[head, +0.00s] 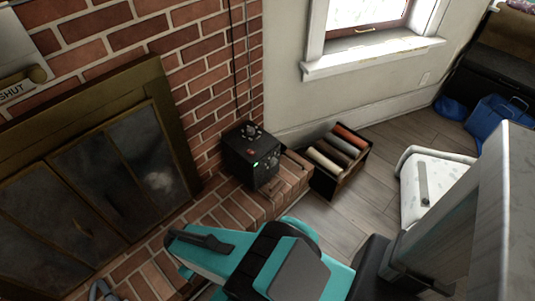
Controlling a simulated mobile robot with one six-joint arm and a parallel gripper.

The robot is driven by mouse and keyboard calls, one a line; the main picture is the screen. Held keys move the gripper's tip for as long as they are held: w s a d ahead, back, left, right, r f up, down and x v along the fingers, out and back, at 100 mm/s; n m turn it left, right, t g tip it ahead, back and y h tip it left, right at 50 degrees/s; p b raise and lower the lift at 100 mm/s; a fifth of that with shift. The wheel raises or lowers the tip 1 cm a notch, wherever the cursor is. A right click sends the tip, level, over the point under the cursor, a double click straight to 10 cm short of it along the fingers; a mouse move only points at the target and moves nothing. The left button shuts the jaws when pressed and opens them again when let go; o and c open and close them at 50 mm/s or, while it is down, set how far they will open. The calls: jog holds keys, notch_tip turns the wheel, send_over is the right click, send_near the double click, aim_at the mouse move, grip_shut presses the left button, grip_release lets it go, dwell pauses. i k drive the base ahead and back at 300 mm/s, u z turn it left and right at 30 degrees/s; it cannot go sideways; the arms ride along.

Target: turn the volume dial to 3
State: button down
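A dark, knobbly thing (250,131) sits on top of the box. My teal and black arm crosses the bottom middle, in front of and below the box, apart from it. I cannot make out my gripper's fingers.
A fireplace with dark glass doors (85,190) fills the left. A crate of coloured rolls (342,155) stands right of the box. Wooden floor (375,190) is bare between crate and seat.

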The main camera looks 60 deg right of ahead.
aim_at(250, 132)
jog(key=u, duration=0.2)
jog(key=k, duration=0.15)
jog(key=z, duration=1.9)
jog(key=k, duration=0.85)
jog(key=u, duration=0.15)
jog(key=i, duration=0.8)
